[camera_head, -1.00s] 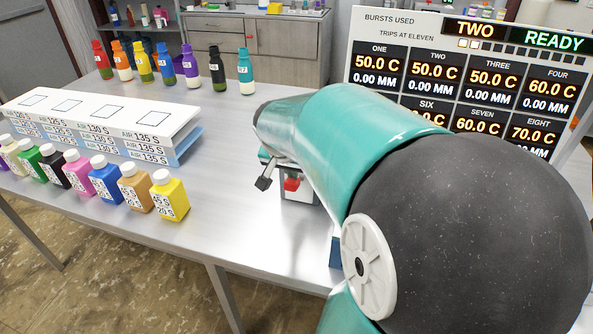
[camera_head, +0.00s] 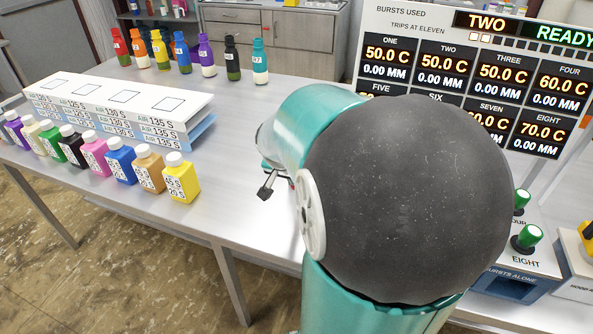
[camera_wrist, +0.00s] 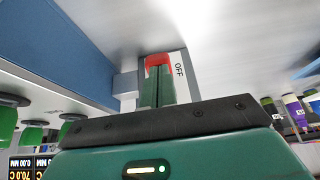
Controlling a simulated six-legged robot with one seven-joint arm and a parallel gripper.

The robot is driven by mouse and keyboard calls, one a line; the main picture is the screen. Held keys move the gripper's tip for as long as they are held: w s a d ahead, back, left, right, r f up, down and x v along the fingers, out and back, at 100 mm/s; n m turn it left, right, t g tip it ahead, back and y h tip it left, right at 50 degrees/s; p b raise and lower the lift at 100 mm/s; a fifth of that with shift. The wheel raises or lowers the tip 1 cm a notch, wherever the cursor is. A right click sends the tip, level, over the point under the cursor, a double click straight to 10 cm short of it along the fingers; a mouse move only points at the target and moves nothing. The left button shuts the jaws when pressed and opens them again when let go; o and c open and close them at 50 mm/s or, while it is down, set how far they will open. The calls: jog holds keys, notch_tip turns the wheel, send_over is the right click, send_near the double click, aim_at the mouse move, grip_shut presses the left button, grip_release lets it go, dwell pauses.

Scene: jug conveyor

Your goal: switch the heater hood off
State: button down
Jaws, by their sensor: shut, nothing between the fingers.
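In the wrist view, a red switch (camera_wrist: 158,60) sits on a pale plate with the word OFF (camera_wrist: 179,70) printed beside it. My gripper (camera_wrist: 158,78) has its two green fingers together with nothing between them. The fingertips are right in front of the red switch and overlap its lower part in the picture. I cannot tell whether they touch it. In the head view my arm hides the gripper and most of the switch's surroundings. A heater hood cannot be made out for certain in either view.
The display board (camera_head: 465,80) reads TWO and READY. Green-topped controls (camera_head: 528,237) and a yellow control (camera_head: 588,235) stand at the right. Several square bottles (camera_head: 181,180) line the table's front beside a white rack (camera_head: 120,98). More bottles (camera_head: 206,55) stand behind. A blue wall (camera_wrist: 75,45) is near the fingers.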

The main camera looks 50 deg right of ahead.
jog(key=shift+f, duration=0.3)
jog(key=shift+w, duration=0.1)
jog(key=shift+w+d+r, duration=0.2)
jog(key=shift+d+r, duration=0.15)
jog(key=shift+d, duration=0.3)
